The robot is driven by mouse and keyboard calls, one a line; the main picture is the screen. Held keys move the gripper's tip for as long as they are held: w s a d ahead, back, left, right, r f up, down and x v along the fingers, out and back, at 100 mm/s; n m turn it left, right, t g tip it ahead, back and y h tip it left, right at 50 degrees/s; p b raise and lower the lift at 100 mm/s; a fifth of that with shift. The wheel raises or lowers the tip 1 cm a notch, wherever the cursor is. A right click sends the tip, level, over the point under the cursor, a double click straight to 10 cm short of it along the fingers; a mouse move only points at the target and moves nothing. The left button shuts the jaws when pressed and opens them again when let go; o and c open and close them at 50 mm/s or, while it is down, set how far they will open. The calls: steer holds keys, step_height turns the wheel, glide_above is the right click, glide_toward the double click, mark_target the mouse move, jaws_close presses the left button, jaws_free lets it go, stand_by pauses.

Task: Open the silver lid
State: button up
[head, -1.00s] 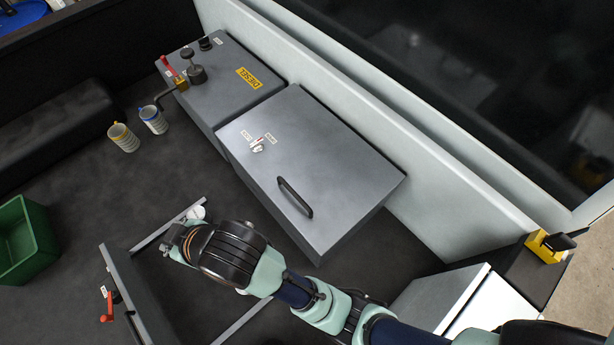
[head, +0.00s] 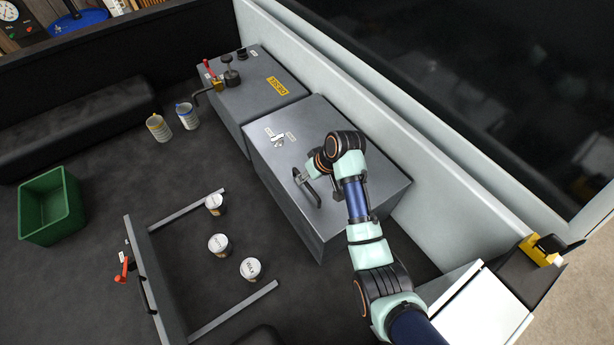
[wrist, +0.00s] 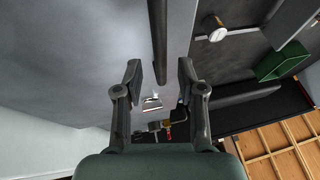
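The silver lid (head: 275,168) is the flat grey top of the large metal box and lies closed. A black bar handle (head: 312,192) stands on it near its front edge. A small silver latch (head: 278,139) with white labels sits farther back on the lid. My gripper (head: 298,177) is over the lid at the handle's far end. In the wrist view my gripper (wrist: 160,74) is open, and the dark handle (wrist: 157,40) shows between its fingers. I cannot tell if they touch it. The latch (wrist: 152,104) also shows there, beyond the fingertips.
A diesel tank (head: 255,88) adjoins the box, and a pale wall (head: 400,120) runs behind. An open drawer frame (head: 150,270) with several cans lies in front. Two cups (head: 187,115) and a green bin (head: 50,205) are at left.

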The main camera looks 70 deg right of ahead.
steer(key=shift+w+f, duration=0.25)
steer(key=shift+f, duration=0.3)
jaws_close()
